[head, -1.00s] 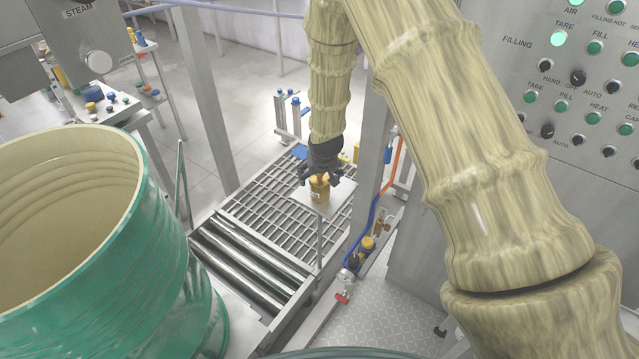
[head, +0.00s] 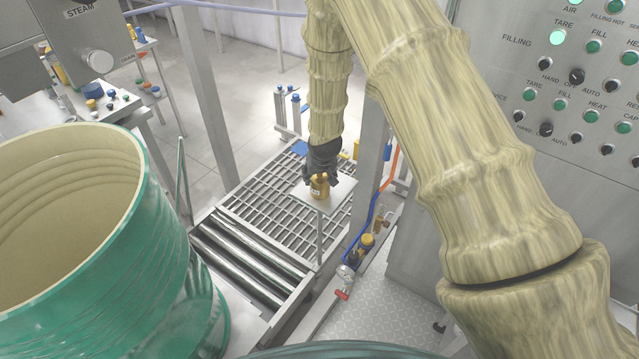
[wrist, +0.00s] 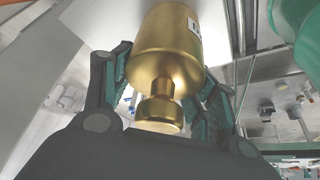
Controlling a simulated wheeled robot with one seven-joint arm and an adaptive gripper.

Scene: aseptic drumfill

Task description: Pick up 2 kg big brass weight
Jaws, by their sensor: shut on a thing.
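The big brass weight (head: 319,188) stands on a small square metal plate (head: 333,200) on a post, above the grating. It also shows large in the wrist view (wrist: 168,62), with a wide gold body, a narrow neck, a knob toward me and a pale label on its side. My gripper (head: 322,172) comes down over it from above. In the wrist view my dark fingers with green pads (wrist: 165,88) lie on both sides of the weight, shut on it. I cannot tell whether its base is clear of the plate.
A large open green drum (head: 95,235) fills the left front. Rollers (head: 245,262) and a metal grating (head: 262,215) lie below the plate. A control panel (head: 590,90) stands at the right. Pipes with a brass valve (head: 366,243) run right of the plate.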

